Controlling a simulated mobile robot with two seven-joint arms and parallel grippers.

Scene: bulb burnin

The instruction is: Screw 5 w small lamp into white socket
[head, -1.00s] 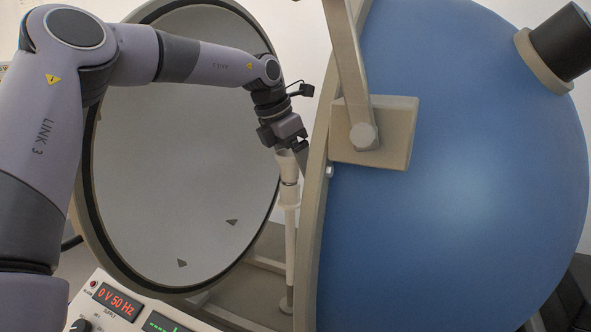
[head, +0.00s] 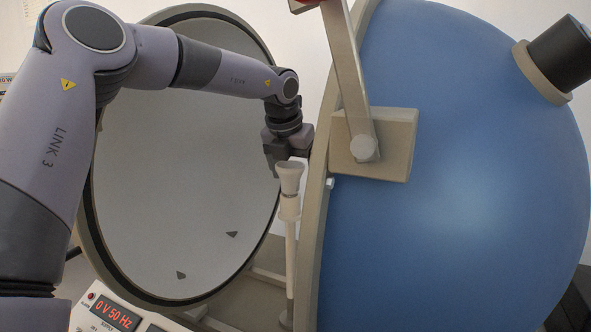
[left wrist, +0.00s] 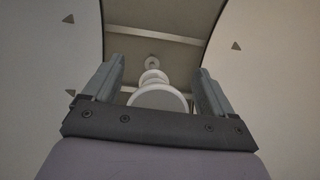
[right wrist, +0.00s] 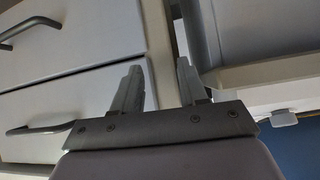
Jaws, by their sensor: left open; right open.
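A white flared lamp (head: 290,176) stands upright on top of the white socket (head: 289,208), which sits on a slim pale post (head: 290,250) in front of the open sphere. How deep the lamp sits in the socket cannot be told. My left gripper (head: 286,161) is open just behind and above the lamp. In the left wrist view, the lamp's round pale face (left wrist: 160,97) shows beyond and between the spread fingers (left wrist: 160,70). My right gripper (right wrist: 158,68) is open and empty; it shows only in the right wrist view.
The blue sphere half (head: 460,180) stands close to the right of the post. The grey-white inner half (head: 170,180) is behind on the left. Drawers (right wrist: 70,90) with handles are near my right gripper.

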